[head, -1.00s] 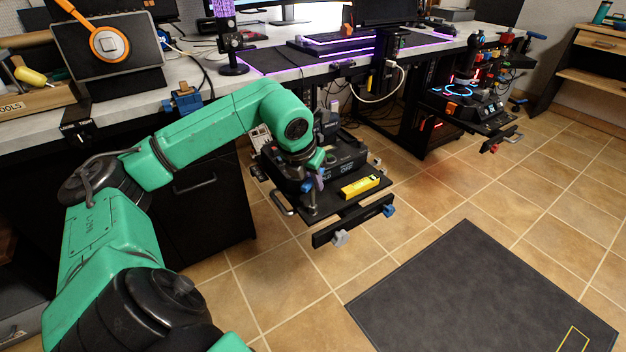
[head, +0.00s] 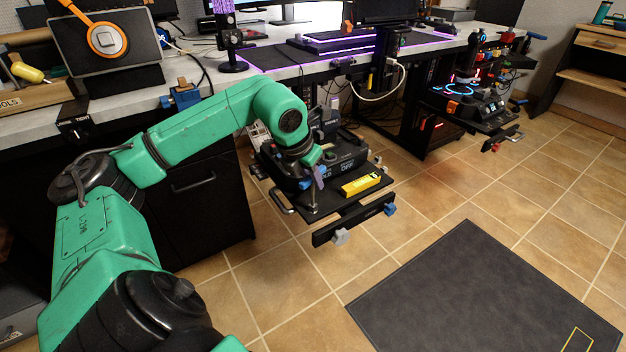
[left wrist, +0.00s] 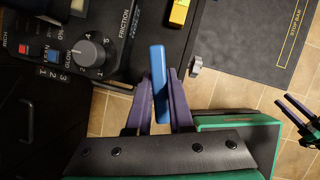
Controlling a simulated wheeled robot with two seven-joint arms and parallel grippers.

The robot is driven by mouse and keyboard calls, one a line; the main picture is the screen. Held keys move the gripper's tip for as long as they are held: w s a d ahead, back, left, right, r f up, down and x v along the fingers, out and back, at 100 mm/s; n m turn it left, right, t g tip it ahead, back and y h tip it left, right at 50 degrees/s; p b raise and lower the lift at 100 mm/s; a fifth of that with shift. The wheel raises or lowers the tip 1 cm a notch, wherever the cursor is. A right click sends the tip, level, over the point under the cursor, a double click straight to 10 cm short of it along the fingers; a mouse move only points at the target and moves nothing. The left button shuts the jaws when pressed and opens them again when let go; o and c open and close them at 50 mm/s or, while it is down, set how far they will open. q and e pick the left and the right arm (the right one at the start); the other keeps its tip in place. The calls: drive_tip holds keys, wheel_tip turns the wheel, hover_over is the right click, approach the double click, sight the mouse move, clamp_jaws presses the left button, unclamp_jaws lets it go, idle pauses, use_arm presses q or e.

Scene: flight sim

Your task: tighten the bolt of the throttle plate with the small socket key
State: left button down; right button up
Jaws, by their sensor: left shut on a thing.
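The throttle unit (head: 340,152) sits on a dark throttle plate (head: 335,201) that sticks out below the desk edge. In the left wrist view, its panel (left wrist: 120,45) shows a grey knob and the word FRICTION. My left gripper (head: 316,178) is over the plate's near left part. Its purple fingers (left wrist: 160,100) are shut on the blue handle of the small socket key (left wrist: 158,82). In the head view, a thin silver shank points down to the plate; I cannot see the bolt or whether they touch. My right gripper (left wrist: 296,112) shows at the wrist view's right edge, fingers apart.
A yellow level (head: 361,185) lies on the plate, right of the key. A blue clamp knob (head: 389,209) and a grey one (left wrist: 195,66) are at the plate's front. The desk (head: 130,112) is behind. A dark mat (head: 480,300) lies on the tiled floor.

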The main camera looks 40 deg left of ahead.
use_arm(q)
drive_tip(key=shift+f, duration=0.1)
drive_tip(key=shift+m+h+b, duration=0.3)
drive_tip(key=shift+m+b, duration=0.25)
drive_tip(key=shift+m, duration=0.05)
